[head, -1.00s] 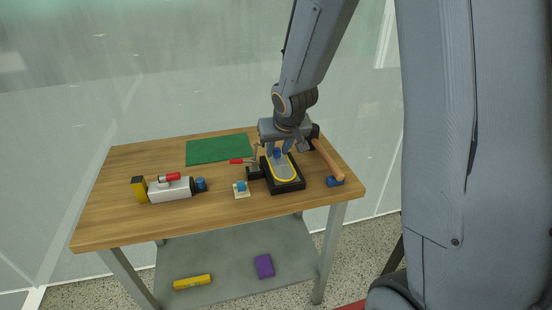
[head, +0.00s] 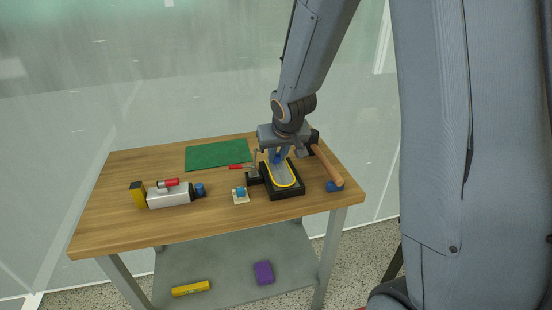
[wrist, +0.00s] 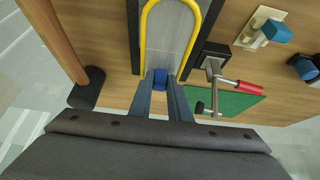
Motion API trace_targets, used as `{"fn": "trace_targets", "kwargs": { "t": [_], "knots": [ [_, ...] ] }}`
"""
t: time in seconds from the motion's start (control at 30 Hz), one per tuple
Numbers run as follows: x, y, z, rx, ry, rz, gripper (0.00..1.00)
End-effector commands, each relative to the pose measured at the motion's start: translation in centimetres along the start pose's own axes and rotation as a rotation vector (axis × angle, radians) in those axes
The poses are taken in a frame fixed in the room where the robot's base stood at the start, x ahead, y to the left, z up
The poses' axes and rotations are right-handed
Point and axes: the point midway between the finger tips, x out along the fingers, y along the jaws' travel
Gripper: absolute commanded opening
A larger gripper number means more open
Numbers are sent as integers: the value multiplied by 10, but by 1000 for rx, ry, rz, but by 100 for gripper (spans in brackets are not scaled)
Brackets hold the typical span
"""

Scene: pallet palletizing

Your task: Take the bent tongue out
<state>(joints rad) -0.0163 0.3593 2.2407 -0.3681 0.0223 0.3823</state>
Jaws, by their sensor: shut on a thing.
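A black fixture (head: 283,192) stands on the right part of the table, with a long grey plate (head: 283,176) in it, edged by a rounded yellow loop (head: 296,183). In the wrist view the grey plate (wrist: 170,38) lies inside the yellow loop (wrist: 147,22). My gripper (head: 275,159) reaches down over the fixture's far end. It is shut on a small blue block (wrist: 160,79) at the near end of the plate in the wrist view. Whether this plate is the bent tongue, and whether the block is fixed to it, I cannot tell.
A toggle clamp with a red handle (head: 240,167) stands left of the fixture; a wooden-handled hammer (head: 328,169) is close on its right. The table's front left is clear.

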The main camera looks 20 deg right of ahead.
Motion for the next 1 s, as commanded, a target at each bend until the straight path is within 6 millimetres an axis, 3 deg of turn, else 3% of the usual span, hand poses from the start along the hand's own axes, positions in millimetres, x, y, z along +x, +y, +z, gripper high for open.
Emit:
{"fn": "trace_targets", "kwargs": {
  "t": [1.0],
  "knots": [
    [-32,0,-18,0,1,0,0]
  ]
}}
